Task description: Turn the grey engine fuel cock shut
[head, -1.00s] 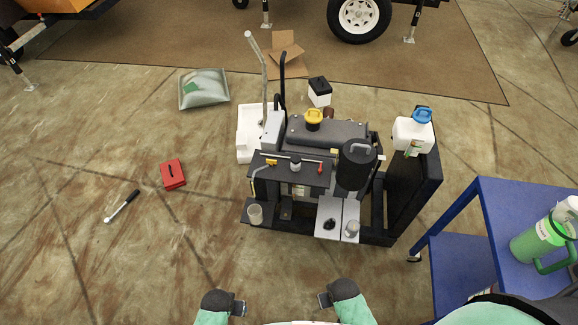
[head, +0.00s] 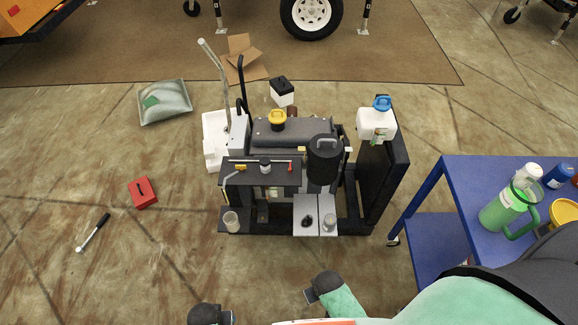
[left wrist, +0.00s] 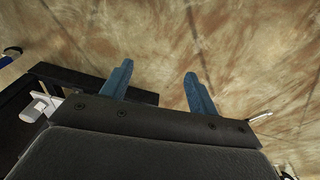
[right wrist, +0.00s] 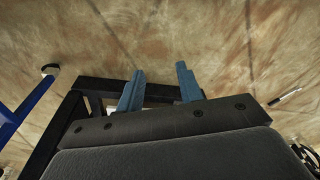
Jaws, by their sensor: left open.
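The engine unit (head: 292,133) stands on a black frame ahead of me in the head view. A pale fuel line (head: 262,161) runs along its front black shelf, with a yellow-handled fitting (head: 240,167), a small pale-topped part (head: 265,166) and a red-handled fitting (head: 291,167). I cannot make out which small part is the grey fuel cock. My left gripper (head: 229,317) is low at the bottom edge, apart from the engine; its fingers are open and empty in the left wrist view (left wrist: 158,82). My right gripper (head: 309,296) is also open, empty and short of the frame.
A blue cart (head: 455,182) with a green jug (head: 505,207) stands at the right. A white tank with a blue cap (head: 377,124) is on the unit's right. A red box (head: 143,193) and a ratchet (head: 92,233) lie on the floor left. Floor before the unit is clear.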

